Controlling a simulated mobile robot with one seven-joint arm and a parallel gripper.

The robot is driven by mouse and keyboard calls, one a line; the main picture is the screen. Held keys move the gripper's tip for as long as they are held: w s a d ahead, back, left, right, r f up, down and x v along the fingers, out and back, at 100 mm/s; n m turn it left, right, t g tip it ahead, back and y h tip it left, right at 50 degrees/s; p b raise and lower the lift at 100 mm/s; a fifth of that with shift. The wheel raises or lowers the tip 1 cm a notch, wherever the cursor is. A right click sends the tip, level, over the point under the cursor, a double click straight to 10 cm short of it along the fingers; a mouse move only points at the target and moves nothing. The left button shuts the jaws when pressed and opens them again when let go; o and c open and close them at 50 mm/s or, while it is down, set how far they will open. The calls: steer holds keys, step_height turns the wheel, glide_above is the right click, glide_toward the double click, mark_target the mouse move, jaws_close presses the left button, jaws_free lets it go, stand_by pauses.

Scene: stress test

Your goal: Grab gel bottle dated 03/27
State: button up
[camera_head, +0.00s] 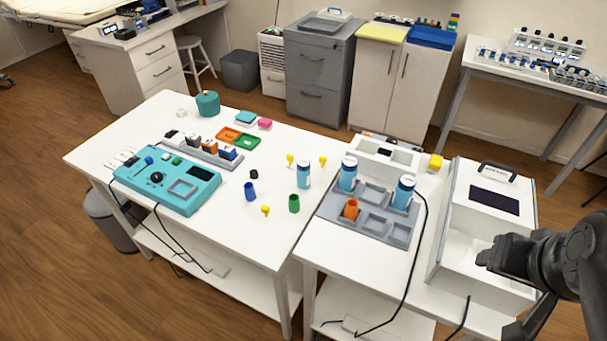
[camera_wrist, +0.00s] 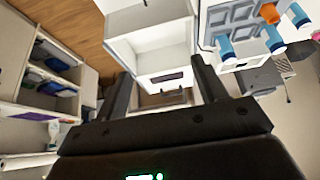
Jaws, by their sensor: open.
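Three blue gel bottles with white bands and light tops show in the head view. One bottle (camera_head: 304,176) stands on the left table. A second bottle (camera_head: 347,175) stands at the back left of the grey compartment tray (camera_head: 372,234), and a third bottle (camera_head: 403,194) at its right side. Their dates are too small to read. My gripper (camera_head: 488,258) is at the right, in front of the white box, well apart from the bottles. In the wrist view my gripper (camera_wrist: 160,68) is open and empty, with blue bottles (camera_wrist: 226,46) (camera_wrist: 273,40) at the upper right.
An open-fronted white box (camera_head: 462,225) stands between my gripper and the tray. An orange cup (camera_head: 351,209) sits in the tray. A black cable runs along the tray's right. Blue (camera_head: 250,191) and green (camera_head: 294,203) cups and small yellow pieces stand on the left table.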

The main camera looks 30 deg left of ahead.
step_height(320, 180, up, 5)
steer(key=w+a+r+n, duration=0.2)
steer(key=w+a+r, duration=0.3)
steer(key=w, duration=0.4)
steer(key=n+g+y, duration=0.2)
steer(key=n, duration=0.2)
glide_above(303, 172)
steer(key=s+d, duration=0.2)
step_height(303, 172, down, 26)
steer(key=x, duration=0.6)
steer(key=shift+w+d, duration=0.1)
steer(key=shift+d, duration=0.05)
steer(key=shift+a+x, duration=0.25)
steer(key=shift+x, duration=1.2)
steer(key=shift+a+x, duration=0.25)
steer(key=shift+x, duration=1.2)
steer(key=shift+r, duration=0.1)
